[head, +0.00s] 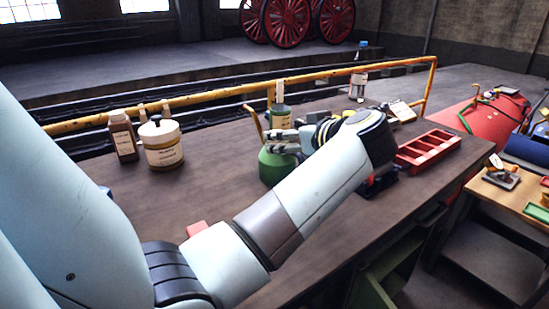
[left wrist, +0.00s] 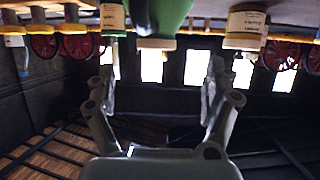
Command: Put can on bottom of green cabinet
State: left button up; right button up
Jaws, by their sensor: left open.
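A green can (head: 275,169) with a thin tan spout stands on the dark workbench, partly hidden by my left arm. My left gripper (head: 286,140) is at the can's upper part in the head view. The left wrist view appears upside down. There my left gripper (left wrist: 161,80) is open with nothing between its fingers, and the green can (left wrist: 170,16) shows at the top edge, past the fingertips. I cannot tell whether they touch. The green cabinet (head: 378,284) shows under the workbench at lower right, mostly hidden. My right gripper is not in view.
A cream jar (head: 161,147) and a brown bottle (head: 122,137) stand at left on the workbench (head: 205,190). A labelled container (head: 280,117) stands behind the can. A red divided tray (head: 428,150) lies to the right. A yellow rail (head: 200,99) runs along the back.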

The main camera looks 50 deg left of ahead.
pick_arm(q)
jog(key=x, duration=0.2)
jog(key=p+x, duration=0.1)
jog(key=x, duration=0.5)
jog(key=shift+w+f+p, duration=0.1)
jog(key=shift+w+p, duration=0.2)
jog(key=shift+d, duration=0.1)
jog(key=c, duration=0.4)
grip_shut()
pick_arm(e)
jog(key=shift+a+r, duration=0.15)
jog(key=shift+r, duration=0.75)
